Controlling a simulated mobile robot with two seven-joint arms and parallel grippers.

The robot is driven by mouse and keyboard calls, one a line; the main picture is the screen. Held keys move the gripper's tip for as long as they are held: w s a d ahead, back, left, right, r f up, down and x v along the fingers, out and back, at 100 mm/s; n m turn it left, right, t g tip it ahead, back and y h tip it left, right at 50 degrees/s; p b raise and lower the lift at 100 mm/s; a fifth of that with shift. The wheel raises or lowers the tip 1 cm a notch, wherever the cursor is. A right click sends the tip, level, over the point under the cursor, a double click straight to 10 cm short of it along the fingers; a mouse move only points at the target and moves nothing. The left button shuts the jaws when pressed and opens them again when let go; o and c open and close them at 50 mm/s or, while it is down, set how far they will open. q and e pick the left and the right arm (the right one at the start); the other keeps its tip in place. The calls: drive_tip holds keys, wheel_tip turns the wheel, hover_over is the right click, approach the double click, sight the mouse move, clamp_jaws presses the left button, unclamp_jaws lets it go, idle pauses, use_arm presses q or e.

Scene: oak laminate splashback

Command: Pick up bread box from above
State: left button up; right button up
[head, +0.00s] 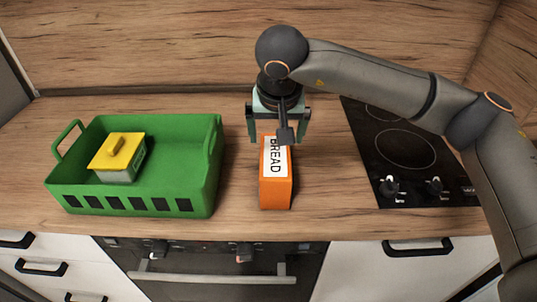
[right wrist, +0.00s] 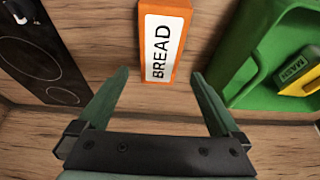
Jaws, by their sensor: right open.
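The bread box (head: 276,190) is an orange box with a white label reading BREAD, lying on the wooden counter between the green basket and the hob. In the right wrist view the bread box (right wrist: 163,45) lies ahead, between the lines of the two fingers. My right gripper (head: 278,138) is open and empty, above the far end of the box and partly covering it in the head view. In the right wrist view its fingers (right wrist: 158,80) are spread wide, and I see no contact with the box. My left gripper is not in view.
A green basket (head: 180,127) stands to the left, with a yellow-lidded container (head: 120,155) inside. A black hob (head: 370,165) with knobs is to the right. A wooden splashback (head: 160,50) rises behind. The counter around the box is clear.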

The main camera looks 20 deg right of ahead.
sight(275, 155)
drive_tip(key=shift+w+d+f, duration=0.2)
drive_tip(key=p+x, duration=0.1)
drive_tip(key=x, duration=0.5)
drive_tip(key=shift+s+f, duration=0.1)
drive_tip(key=shift+s, duration=0.05)
drive_tip(key=x, duration=0.3)
drive_tip(key=p+x, duration=0.1)
drive_tip(key=x, duration=0.1)
drive_tip(key=shift+s+a, duration=0.15)
drive_tip(key=shift+a, duration=0.1)
drive_tip(key=shift+f, duration=0.3)
drive_tip(key=shift+f+b, duration=0.25)
drive_tip(key=shift+b, duration=0.15)
drive_tip(key=c, duration=1.6)
